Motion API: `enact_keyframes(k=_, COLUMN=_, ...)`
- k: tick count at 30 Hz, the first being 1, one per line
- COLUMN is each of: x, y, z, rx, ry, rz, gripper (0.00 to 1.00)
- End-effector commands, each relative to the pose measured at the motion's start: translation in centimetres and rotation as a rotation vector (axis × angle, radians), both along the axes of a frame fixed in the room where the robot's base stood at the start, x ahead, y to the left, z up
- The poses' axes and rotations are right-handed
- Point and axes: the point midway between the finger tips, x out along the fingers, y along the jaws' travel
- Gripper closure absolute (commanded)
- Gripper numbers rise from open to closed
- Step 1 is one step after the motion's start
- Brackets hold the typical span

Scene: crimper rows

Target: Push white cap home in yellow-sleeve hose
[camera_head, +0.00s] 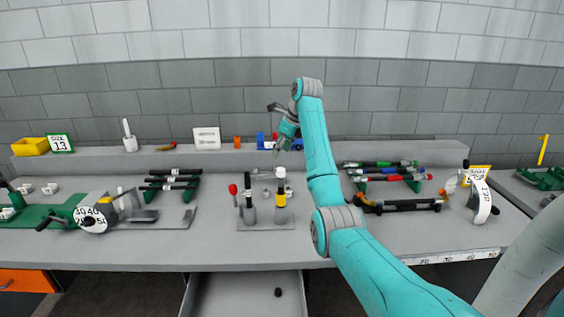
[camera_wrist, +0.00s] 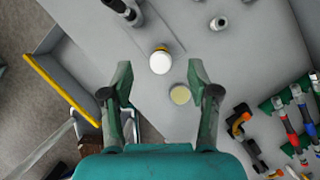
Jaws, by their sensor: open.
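The yellow-sleeve hose (camera_head: 281,201) stands upright on a small grey plate in the head view, dark with a yellow band. The white cap (camera_head: 281,172) sits at its top; how deep it is seated I cannot tell. In the wrist view the white cap (camera_wrist: 160,64) appears end-on, with a little yellow (camera_wrist: 162,46) behind it. My gripper (camera_head: 284,130) is above and behind the hose top in the head picture. In the wrist view my gripper (camera_wrist: 159,72) is open and empty, its fingertips either side of the cap's line of sight, not seen touching it.
A dark hose with a grey base (camera_head: 249,208) and a red-topped tool (camera_head: 233,194) stand left of the hose. Racks of coloured tools (camera_head: 385,172) lie right. A pale yellow disc (camera_wrist: 180,95) and a ring fitting (camera_wrist: 218,23) show in the wrist view. An open drawer (camera_head: 240,295) is below.

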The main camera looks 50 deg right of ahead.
Motion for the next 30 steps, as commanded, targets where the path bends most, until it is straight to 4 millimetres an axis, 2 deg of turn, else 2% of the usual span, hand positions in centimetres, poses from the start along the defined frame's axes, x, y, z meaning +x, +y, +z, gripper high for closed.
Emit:
enact_keyframes(k=3, x=0.1, y=0.0, z=1.7, rx=-0.001, ry=-0.002, rz=0.001, gripper=0.40)
enact_keyframes(k=9, x=0.1, y=-0.1, z=2.9, rx=0.000, ry=-0.002, rz=0.001, gripper=0.40)
enact_keyframes(k=30, x=0.4, y=0.2, z=2.6, rx=-0.008, ry=-0.008, rz=0.015, gripper=0.40)
